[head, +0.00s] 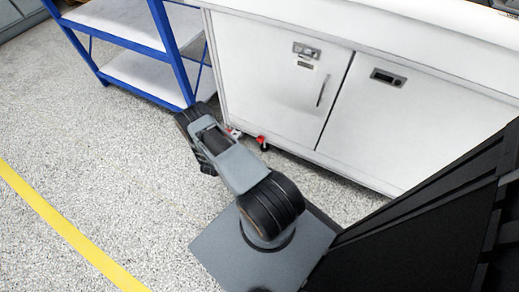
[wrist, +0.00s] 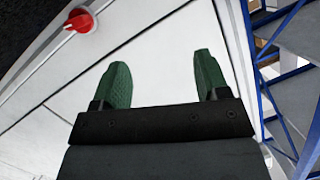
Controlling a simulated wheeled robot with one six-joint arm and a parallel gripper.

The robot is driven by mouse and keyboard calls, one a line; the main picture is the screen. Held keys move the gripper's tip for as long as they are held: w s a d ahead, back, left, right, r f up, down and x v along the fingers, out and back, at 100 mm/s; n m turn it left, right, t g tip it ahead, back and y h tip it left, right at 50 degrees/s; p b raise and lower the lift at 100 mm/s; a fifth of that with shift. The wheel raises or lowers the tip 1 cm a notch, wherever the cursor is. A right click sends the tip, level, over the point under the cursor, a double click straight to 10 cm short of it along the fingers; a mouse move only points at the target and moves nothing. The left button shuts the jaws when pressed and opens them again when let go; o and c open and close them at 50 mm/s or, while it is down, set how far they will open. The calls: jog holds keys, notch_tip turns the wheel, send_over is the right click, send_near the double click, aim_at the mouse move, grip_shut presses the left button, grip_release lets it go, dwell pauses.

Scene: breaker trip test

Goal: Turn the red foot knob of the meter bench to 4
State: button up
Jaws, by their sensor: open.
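The red foot knob (head: 262,141) sits low at the bottom edge of the white meter bench (head: 270,65), near its left end. In the head view my arm hides the gripper. The knob's numbers are too small to read.
A blue-framed shelf (head: 160,46) stands left of the bench, close to my arm. A small red and white part (head: 233,132) shows beside my arm and is too small to identify. Speckled floor with a yellow line (head: 60,222) is clear at the left.

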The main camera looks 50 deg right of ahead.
aim_at(259, 140)
jog(key=s+d+f+g+h+b, duration=0.1)
jog(key=s+f+g+h+b, duration=0.15)
jog(key=s+f, duration=0.65)
jog(key=shift+m+t+h, duration=0.3)
jog(key=shift+t+h, duration=0.15)
jog(key=shift+s+b+x, duration=0.2)
jog(key=shift+b+x, duration=0.65)
jog(key=shift+x, duration=1.4)
jog(key=shift+s+b+x, duration=0.15)
jog(key=shift+b+x, duration=0.65)
jog(key=shift+x, duration=1.45)
jog(key=shift+s+b+x, duration=0.2)
jog(key=shift+b+x, duration=0.65)
jog(key=shift+x, duration=1.35)
jog(key=shift+d+f, duration=0.1)
jog(key=shift+d, duration=0.05)
jog(key=shift+c, duration=0.4)
